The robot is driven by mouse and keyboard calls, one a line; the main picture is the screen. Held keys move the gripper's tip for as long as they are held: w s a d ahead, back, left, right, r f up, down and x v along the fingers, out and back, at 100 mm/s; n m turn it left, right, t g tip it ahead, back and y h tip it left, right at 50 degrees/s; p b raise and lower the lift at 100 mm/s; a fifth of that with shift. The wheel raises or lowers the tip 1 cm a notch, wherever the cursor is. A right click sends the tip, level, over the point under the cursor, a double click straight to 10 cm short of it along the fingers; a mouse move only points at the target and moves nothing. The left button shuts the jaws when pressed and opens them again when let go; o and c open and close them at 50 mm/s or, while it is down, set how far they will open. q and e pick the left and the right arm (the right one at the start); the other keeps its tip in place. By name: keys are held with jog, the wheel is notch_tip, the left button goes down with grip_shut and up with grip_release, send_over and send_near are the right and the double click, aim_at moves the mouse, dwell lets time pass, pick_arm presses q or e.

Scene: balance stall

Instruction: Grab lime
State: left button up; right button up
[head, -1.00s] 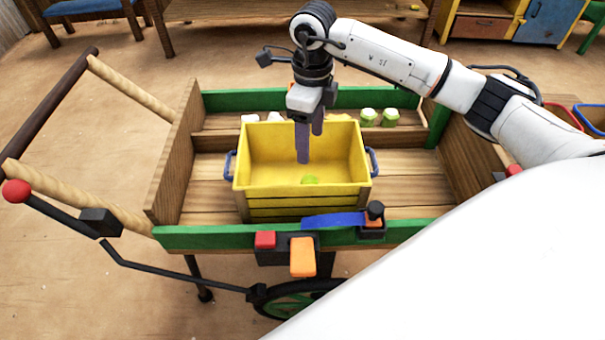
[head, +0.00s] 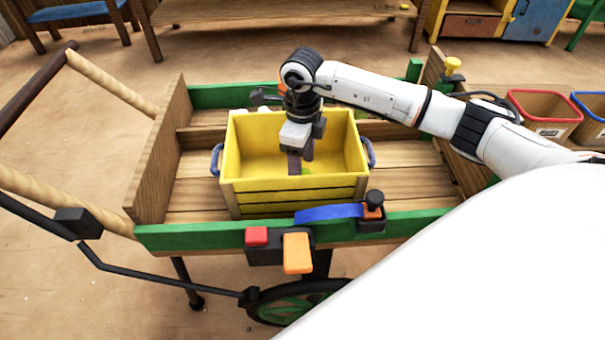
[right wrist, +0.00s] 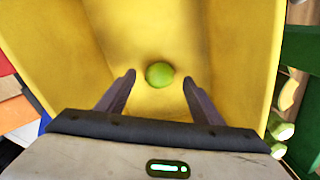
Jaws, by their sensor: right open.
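The lime (right wrist: 159,75) is a small green ball on the floor of the yellow crate (head: 240,150). In the right wrist view it lies between and slightly beyond my open fingertips, apart from both. In the head view only a sliver of the lime (head: 307,171) shows beside my right gripper (head: 301,168), which hides the rest. My right gripper reaches down inside the crate, open and empty. It also shows in the right wrist view (right wrist: 159,82). My left gripper is not in view.
The crate stands in a wooden cart with green rails (head: 400,222). Its walls rise around my right gripper. Pale green items (right wrist: 279,128) lie outside the crate. A red-rimmed bin (head: 545,115) stands at the right. The cart bed right of the crate is clear.

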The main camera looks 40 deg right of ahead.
notch_tip(320, 180, down, 3)
jog(key=shift+r, duration=0.1)
jog(key=shift+c, duration=0.5)
jog(key=c, duration=1)
jog(key=shift+r, duration=0.1)
